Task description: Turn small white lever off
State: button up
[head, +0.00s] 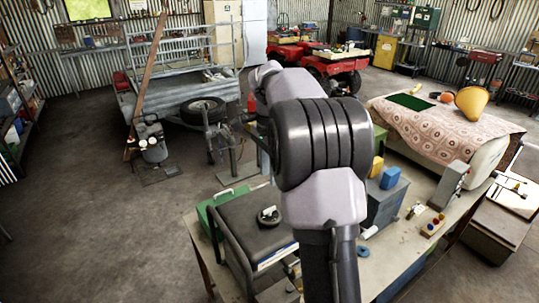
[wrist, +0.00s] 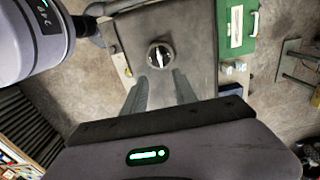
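A small white lever (wrist: 159,57) sits on a round black dial (wrist: 168,63) in the wrist view. The dial lies on the flat dark top of a box-like unit (wrist: 187,22). In the head view the dial (head: 268,217) shows on the dark top (head: 245,224) of the unit, left of my arm. My gripper (wrist: 158,84) is open, with its two fingers apart and nothing between them. In the wrist view the fingertips point toward the dial and appear apart from it.
A green case (wrist: 237,28) is beside the unit. The workbench (head: 393,249) also carries a grey box (head: 383,203), blue and yellow blocks, and small parts. A cloth-covered table (head: 440,130) stands behind it. Open concrete floor (head: 80,200) lies to the left.

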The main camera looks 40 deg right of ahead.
notch_tip(320, 180, up, 4)
jog(key=shift+r+p, duration=0.15)
jog(key=shift+p, duration=0.3)
jog(key=shift+a, duration=0.1)
